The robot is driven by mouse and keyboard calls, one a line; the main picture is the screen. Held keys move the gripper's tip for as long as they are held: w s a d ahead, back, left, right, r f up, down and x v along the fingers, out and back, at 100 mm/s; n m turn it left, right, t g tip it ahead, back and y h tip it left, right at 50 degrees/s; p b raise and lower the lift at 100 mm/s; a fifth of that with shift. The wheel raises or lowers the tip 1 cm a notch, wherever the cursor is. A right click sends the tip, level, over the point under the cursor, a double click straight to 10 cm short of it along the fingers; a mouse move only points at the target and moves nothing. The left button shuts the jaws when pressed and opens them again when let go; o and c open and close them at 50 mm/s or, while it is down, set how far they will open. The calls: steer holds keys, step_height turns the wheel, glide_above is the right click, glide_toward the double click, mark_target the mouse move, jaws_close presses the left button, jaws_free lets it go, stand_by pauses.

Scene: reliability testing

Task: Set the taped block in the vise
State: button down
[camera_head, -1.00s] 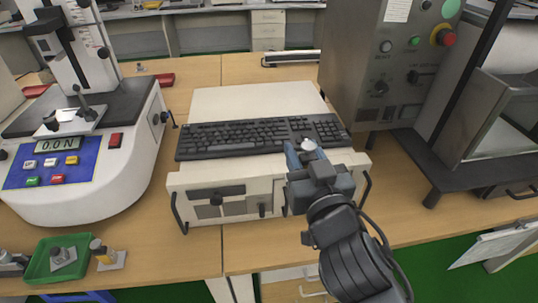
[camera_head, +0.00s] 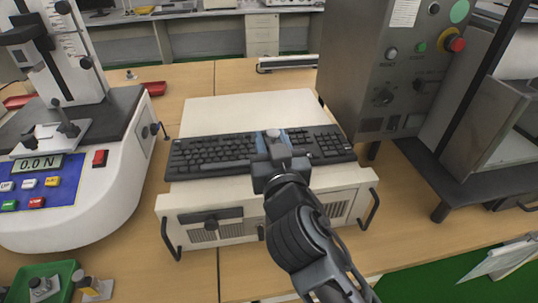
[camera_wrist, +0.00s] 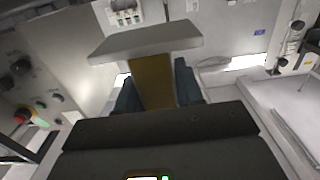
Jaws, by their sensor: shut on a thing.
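My gripper (camera_head: 272,145) is over the black keyboard in the head view. Its bluish fingers are shut on an amber-brown block (camera_wrist: 152,80) with a flat grey plate (camera_wrist: 147,42) across its end, seen clearly in the wrist view. In the head view only a small grey part of it shows between the fingers. Whether the amber is tape I cannot tell. A small clamp-like fixture (camera_head: 66,126), possibly the vise, stands on the white force tester at left. Another grey-plated piece with a yellow band (camera_head: 93,284) stands at the lower left.
The black keyboard (camera_head: 205,152) lies on a beige instrument box (camera_head: 195,112) with side handles. The force tester (camera_head: 105,190) reads 0.0 N. A grey control cabinet (camera_head: 352,75) stands at right. A green tray (camera_head: 66,268) holds a small metal piece. Bare wood shows between tester and box.

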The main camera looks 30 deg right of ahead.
steer(key=shift+w+f, duration=0.15)
steer(key=shift+w, duration=0.15)
steer(key=shift+f, duration=2.05)
steer(key=shift+f, duration=0.15)
steer(key=c, duration=0.7)
jaws_free()
